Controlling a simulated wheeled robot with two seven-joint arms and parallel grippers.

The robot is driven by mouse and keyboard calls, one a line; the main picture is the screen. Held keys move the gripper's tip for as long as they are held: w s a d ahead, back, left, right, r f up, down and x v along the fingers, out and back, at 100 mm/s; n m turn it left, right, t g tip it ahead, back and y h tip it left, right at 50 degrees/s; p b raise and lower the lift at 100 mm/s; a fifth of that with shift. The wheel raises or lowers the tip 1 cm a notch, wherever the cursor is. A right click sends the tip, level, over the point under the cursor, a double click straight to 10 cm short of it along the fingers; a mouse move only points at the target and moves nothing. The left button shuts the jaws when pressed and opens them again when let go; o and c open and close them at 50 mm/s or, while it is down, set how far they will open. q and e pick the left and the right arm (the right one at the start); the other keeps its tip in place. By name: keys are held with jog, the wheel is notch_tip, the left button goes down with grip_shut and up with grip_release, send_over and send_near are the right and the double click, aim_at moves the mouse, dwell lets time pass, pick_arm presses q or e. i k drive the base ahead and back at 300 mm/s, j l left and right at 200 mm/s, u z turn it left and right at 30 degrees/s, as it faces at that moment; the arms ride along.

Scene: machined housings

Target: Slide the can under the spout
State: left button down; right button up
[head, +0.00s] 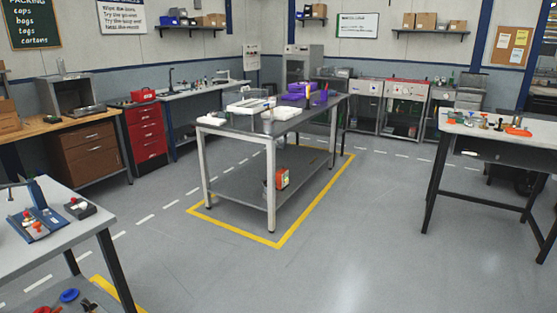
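I cannot pick out a can or a spout for certain in the head view. A small grey upright object (268,116) stands near the front edge of the central table (238,127); it is too small to tell whether it is a can. A thin dark curved fixture (170,77) rises from the bench along the back left wall and looks like a tap. A grey bent piece (10,187) shows at the left edge above the near left table. Neither of my grippers is in view.
The central table stands inside a yellow floor line (243,232), with an orange box (282,178) on its lower shelf. The near left table (75,228) holds blue fixtures. A right table (480,133) carries small parts. Grey floor (370,235) between them is clear.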

aim_at(268, 124)
jog(key=i, duration=2.6)
